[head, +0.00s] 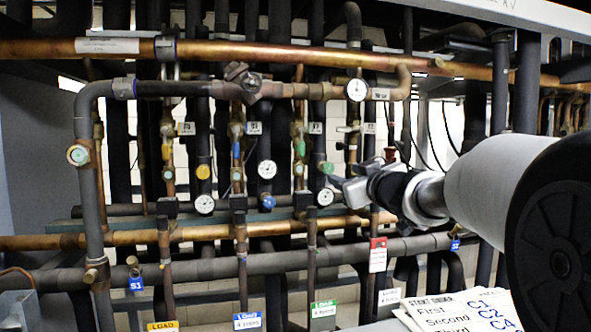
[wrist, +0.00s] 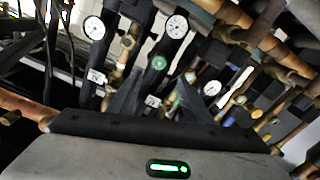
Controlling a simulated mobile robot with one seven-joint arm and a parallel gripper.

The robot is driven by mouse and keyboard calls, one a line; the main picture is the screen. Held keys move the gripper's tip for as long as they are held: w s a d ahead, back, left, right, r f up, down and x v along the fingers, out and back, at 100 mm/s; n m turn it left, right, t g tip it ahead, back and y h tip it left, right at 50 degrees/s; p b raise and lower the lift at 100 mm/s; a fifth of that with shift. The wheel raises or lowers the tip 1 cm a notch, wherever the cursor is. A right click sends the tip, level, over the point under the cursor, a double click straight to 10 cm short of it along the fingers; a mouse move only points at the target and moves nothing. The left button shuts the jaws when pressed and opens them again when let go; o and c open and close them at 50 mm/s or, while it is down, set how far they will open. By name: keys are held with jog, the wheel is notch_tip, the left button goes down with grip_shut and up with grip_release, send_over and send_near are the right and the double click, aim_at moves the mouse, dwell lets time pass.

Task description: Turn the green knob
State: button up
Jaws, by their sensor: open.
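The green knob (head: 326,167) is a small round knob on a dark vertical pipe, just above a white dial gauge (head: 325,197) in the head view. In the wrist view the green knob (wrist: 159,62) shows between and slightly beyond the fingertips. My gripper (head: 339,184) reaches in from the right, with its fingertips close to the right of the knob and a little below it. My gripper (wrist: 161,74) is open, with nothing held between its fingers. I cannot tell whether a fingertip touches the knob.
A yellow knob (head: 203,172) and a blue knob (head: 268,202) sit on pipes to the left. A green lever (head: 300,148) is close by. Copper pipe (head: 250,50) crosses above and a red tag (head: 377,254) hangs below. Pipes crowd the area around the gripper.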

aim_at(329, 169)
jog(key=w, duration=0.4)
jog(key=w+a+p, duration=0.1)
jog(key=w, duration=0.3)
jog(key=w+a, duration=0.1)
jog(key=w, duration=0.4)
jog(key=shift+a, duration=0.2)
jog(key=c, duration=1.1)
jog(key=shift+o, duration=0.2)
jog(key=shift+n, duration=0.3)
